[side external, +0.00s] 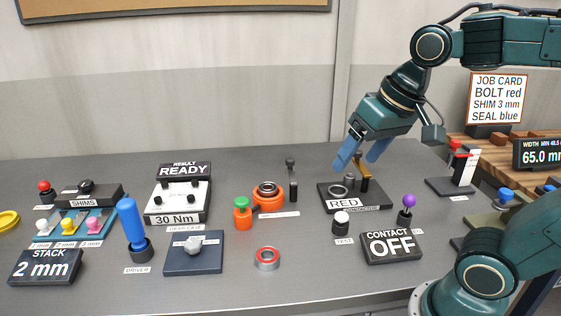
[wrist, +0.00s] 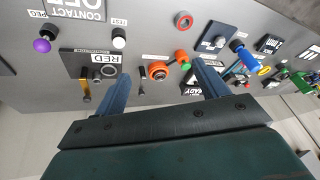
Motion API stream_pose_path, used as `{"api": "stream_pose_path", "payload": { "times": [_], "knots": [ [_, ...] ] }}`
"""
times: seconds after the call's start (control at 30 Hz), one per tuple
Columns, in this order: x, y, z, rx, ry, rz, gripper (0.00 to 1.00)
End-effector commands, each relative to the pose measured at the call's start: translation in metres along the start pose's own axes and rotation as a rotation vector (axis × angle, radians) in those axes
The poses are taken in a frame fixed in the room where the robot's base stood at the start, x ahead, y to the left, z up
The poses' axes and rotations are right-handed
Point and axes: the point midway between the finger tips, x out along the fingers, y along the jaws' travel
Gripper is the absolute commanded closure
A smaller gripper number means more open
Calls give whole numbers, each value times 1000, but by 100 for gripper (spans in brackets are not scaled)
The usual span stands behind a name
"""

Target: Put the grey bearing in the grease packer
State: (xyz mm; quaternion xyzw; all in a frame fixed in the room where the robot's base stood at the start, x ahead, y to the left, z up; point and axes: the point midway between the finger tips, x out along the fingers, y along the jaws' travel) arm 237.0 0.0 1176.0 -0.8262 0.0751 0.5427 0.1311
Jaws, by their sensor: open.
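A grey ring with a red band (side external: 267,258), which looks like the grey bearing, lies flat on the bare table near the front. It also shows in the wrist view (wrist: 183,20). The round orange holder (side external: 268,199), probably the grease packer, stands behind it with a dark and silver ring in its top. It also shows in the wrist view (wrist: 158,71). A black lever stands behind the holder. My gripper (side external: 358,164) is open and empty, above and behind the stand marked RED. Its blue fingers are spread wide in the wrist view.
The RED stand (side external: 343,204) carries grey rings and a brass-coloured post. A green-topped orange knob (side external: 242,212) stands left of the orange holder. A white-topped button (side external: 341,223), a purple knob (side external: 409,203) and the CONTACT OFF box (side external: 391,247) are right. The table around the banded ring is clear.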

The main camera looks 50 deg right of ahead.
Motion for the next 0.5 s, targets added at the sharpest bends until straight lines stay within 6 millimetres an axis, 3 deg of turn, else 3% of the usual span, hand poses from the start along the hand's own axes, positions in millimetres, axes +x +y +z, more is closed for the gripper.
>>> {"api": "stream_pose_path", "payload": {
  "times": [0.2, 0.5],
  "knots": [
    [2, 12, 43, -198, 56, 0, 27],
    [6, 20, 63, -305, 83, 6, 27]
  ]
}}
